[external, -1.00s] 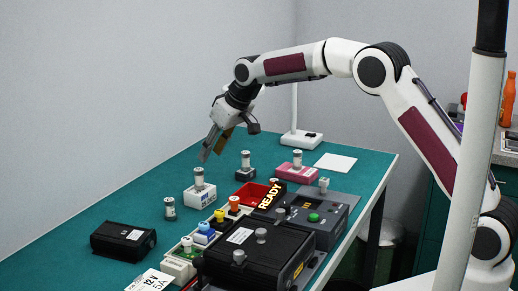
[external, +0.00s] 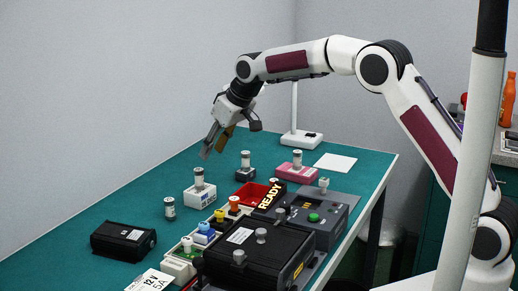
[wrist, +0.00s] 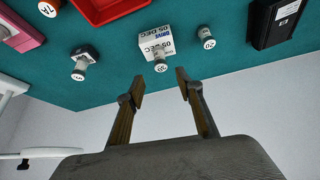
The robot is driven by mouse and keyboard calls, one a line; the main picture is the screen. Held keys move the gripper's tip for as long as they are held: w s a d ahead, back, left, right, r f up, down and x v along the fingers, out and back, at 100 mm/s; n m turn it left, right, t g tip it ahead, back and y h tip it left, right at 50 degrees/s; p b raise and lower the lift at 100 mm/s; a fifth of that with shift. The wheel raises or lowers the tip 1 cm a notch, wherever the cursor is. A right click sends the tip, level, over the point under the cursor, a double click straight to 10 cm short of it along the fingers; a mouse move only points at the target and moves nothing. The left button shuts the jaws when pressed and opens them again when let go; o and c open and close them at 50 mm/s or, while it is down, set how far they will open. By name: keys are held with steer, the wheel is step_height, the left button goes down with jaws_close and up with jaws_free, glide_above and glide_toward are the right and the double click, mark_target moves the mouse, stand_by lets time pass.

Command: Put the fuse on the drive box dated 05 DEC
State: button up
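The white drive box (external: 199,196) stands mid-table, and a silver-capped fuse (external: 198,178) stands upright on it. In the wrist view the drive box (wrist: 157,45) carries the print DRIVE 05 DEC, with its fuse (wrist: 161,66) seen end-on. Another fuse (external: 170,208) stands on the bare table beside the box; in the wrist view this loose fuse (wrist: 206,38) has a top that seems to read 20. My gripper (external: 214,151) is open and empty, in the air above and behind the drive box. Its fingertips (wrist: 160,86) are apart in the wrist view.
A dark box (external: 245,173) and a pink box (external: 290,171) also bear fuses. The far left table is clear.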

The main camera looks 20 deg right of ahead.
steer(key=s+d+r+m+h, duration=0.1)
steer(key=s+d+r, duration=0.35)
steer(key=d, duration=0.45)
steer(key=s+d+r+m, duration=0.2)
steer(key=s+d+r, duration=0.3)
steer(key=d, duration=0.4)
steer(key=s+d+r+m+h, duration=0.1)
steer(key=s+d+r, duration=0.4)
steer(key=d, duration=0.4)
steer(key=s+d+f+m, duration=0.1)
steer(key=s+d, duration=0.3)
steer(key=s, duration=0.4)
steer(key=s+d+f+m+h, duration=0.1)
steer(key=s+d+f, duration=0.3)
steer(key=s, duration=0.5)
steer(key=s+d+f+m, duration=0.1)
steer(key=s+d+f, duration=0.2)
steer(key=s+d, duration=0.3)
steer(key=shift+s+t+h, duration=0.3)
steer(key=shift+s+t, duration=0.1)
steer(key=shift+s, duration=0.75)
